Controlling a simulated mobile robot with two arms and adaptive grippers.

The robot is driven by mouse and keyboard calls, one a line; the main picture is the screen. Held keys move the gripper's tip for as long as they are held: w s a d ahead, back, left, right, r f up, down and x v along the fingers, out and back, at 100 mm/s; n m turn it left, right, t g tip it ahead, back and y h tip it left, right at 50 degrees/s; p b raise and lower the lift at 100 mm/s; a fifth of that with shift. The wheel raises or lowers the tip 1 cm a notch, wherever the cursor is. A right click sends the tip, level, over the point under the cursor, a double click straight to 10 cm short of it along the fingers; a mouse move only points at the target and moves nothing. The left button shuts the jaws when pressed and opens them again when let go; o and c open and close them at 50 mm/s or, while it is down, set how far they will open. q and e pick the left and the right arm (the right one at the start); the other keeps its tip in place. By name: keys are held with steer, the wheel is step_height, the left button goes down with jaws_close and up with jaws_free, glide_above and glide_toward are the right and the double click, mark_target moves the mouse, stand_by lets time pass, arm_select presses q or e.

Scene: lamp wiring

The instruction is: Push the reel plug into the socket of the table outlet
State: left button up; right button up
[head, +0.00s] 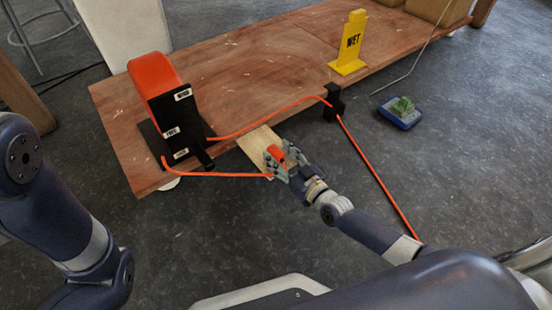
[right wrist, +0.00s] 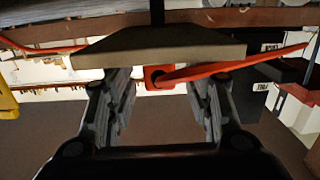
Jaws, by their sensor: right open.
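The orange reel (head: 152,75) with a labelled black front panel (head: 178,124) stands on the left part of the wooden table. An orange cord runs from it to the orange reel plug (head: 276,153), which is at the light wooden board (head: 259,147) on the near edge. My right gripper (head: 284,162) is open, with its fingers on either side of the plug. In the right wrist view the plug (right wrist: 159,77) lies between the spread fingers (right wrist: 160,100), below the board (right wrist: 160,45). I cannot make out a table outlet socket. My left gripper is out of view.
A black block (head: 334,102) on the near table edge carries another orange cord (head: 375,176) that runs down to the right. A yellow WET sign (head: 350,45) stands on the table. A blue tray (head: 399,113) with something green lies on the floor. The middle tabletop is clear.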

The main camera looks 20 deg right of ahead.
steer(key=shift+w, duration=0.15)
jaws_close()
steer(key=shift+r, duration=0.2)
